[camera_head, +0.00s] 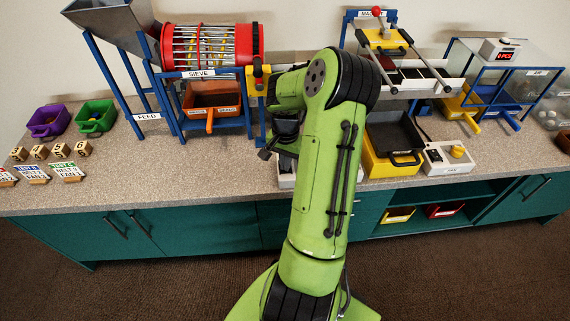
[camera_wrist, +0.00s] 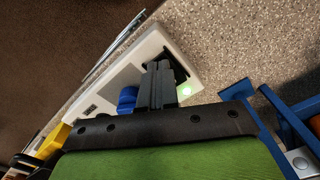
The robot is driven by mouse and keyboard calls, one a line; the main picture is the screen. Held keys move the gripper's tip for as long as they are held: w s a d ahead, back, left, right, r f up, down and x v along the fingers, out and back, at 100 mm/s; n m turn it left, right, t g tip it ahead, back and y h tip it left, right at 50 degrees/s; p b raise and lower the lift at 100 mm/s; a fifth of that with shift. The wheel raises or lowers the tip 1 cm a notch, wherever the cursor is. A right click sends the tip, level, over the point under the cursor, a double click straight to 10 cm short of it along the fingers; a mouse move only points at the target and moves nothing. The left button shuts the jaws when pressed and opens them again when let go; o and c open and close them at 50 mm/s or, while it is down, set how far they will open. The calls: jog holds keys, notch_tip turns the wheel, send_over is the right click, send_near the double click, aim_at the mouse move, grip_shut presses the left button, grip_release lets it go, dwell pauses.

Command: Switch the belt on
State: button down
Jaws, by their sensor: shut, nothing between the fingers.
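A white control box (camera_wrist: 118,82) lies under my gripper in the wrist view. It has a blue knob (camera_wrist: 127,98), a dark recessed switch area (camera_wrist: 178,66) and a green light (camera_wrist: 185,90) that glows. Its small label is too small to read. My gripper (camera_wrist: 158,68) is shut and empty, with its fingertips over the box beside the dark switch area. I cannot tell whether they touch it. In the head view my gripper (camera_head: 267,152) is low over the counter, and the white box (camera_head: 286,180) is mostly hidden behind my arm.
The sieve drum (camera_head: 208,45) on its blue frame stands left of my arm. Purple (camera_head: 47,121) and green (camera_head: 95,117) bins and several wooden blocks sit at the left.

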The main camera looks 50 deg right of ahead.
notch_tip(320, 180, up, 7)
jog(key=p, duration=0.5)
jog(key=shift+f, duration=0.1)
dwell(0.3)
